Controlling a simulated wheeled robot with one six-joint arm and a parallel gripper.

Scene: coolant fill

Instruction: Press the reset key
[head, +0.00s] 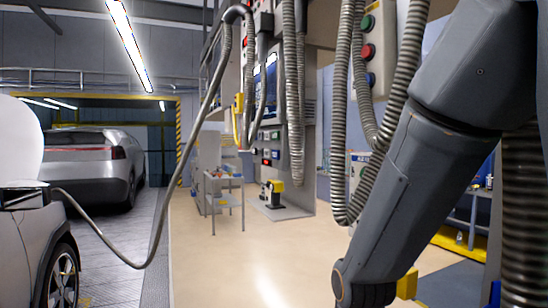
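A grey cabinet (297,170) stands in the middle, with a screen (271,85) and rows of small keys (269,144) below it, some lit red and green. A hanging control box at the upper right carries a green button (368,22), a red button (368,51) and a blue button (370,79). I cannot read the key labels or tell which is the reset key. My arm fills the right side, in front of the hoses and the floor. My gripper is not in view.
Ribbed hoses (294,80) hang before the cabinet, and a thin hose (157,240) loops down to the near white car (30,245). A silver car (92,170) stands behind. A trolley (224,195) stands left of the cabinet. The beige floor (250,265) is clear.

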